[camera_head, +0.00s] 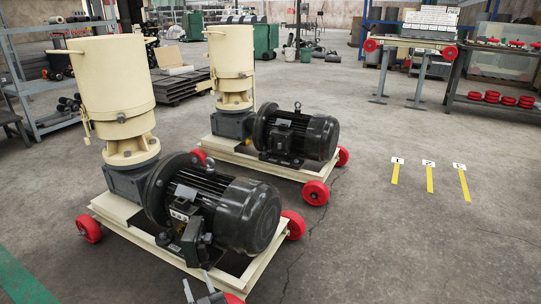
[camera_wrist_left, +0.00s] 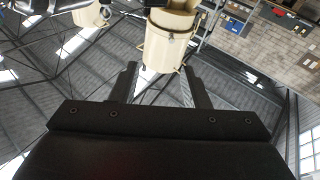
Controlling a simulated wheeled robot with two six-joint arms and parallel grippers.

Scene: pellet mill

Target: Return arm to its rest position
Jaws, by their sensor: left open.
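My left gripper (camera_head: 203,288) shows at the bottom edge of the head view, in front of the nearer pellet mill's frame. In the left wrist view its two fingers (camera_wrist_left: 160,88) are spread apart, with nothing held between them. The nearer pellet mill (camera_head: 122,85) has a cream hopper, a black motor and a cream frame on red wheels. A cream hopper (camera_wrist_left: 163,52) shows beyond the fingertips in the left wrist view, apart from them. My right gripper is in neither view.
A second pellet mill (camera_head: 232,60) stands behind the first. A shelf rack (camera_head: 35,85) is at the left, and a workbench with red wheels (camera_head: 493,98) at the right. Floor strips marked with numbers (camera_head: 430,178) lie on open concrete at the right.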

